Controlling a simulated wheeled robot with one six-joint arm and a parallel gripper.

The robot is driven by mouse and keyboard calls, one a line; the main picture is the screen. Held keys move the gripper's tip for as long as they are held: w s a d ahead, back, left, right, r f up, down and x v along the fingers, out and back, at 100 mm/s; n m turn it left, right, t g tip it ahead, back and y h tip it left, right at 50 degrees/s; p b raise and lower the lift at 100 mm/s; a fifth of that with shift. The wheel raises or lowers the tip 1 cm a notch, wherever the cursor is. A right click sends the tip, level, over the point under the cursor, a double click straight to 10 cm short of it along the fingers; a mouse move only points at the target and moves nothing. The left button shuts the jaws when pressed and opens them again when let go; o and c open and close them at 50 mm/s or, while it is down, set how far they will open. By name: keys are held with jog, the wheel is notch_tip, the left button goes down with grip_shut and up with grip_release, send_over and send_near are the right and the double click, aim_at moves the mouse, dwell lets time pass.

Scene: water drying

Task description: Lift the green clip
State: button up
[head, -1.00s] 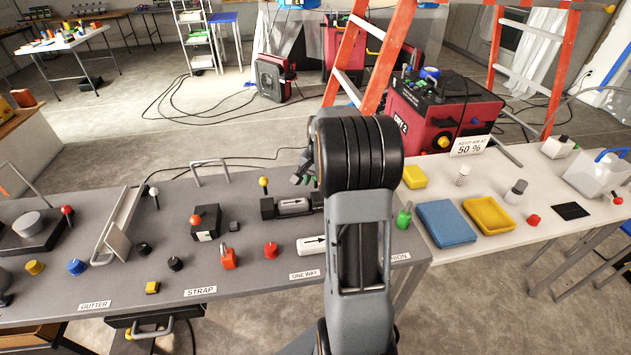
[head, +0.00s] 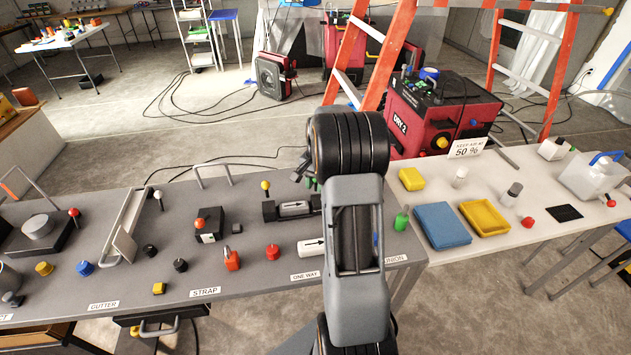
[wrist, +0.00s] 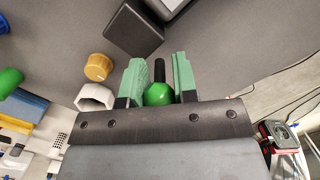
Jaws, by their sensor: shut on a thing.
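In the wrist view my gripper (wrist: 158,65) has green-padded fingers on either side of a round green piece with a dark stem, which I take as the green clip (wrist: 158,95). The fingers are closed on it. In the head view my gripper (head: 303,166) is mostly hidden behind my own arm, above the back of the grey bench. A bit of green (head: 313,184) shows just below it there. A separate green piece with a thin stem (head: 402,219) stands at the bench's right end; a green piece also shows at the wrist view's left edge (wrist: 9,80).
Near the gripper are a black clamp block with a grey cylinder (head: 293,208) and a yellow-knobbed stick (head: 265,187). A white one-way tube (head: 311,247) and red pieces lie in front.

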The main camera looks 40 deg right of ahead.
jog(key=o, duration=0.9)
jog(key=shift+r, duration=0.1)
jog(key=r, duration=0.4)
jog(key=d+r, duration=0.1)
jog(key=r, duration=0.8)
jog(key=shift+w+d+r, duration=0.25)
jog(key=shift+r, duration=0.05)
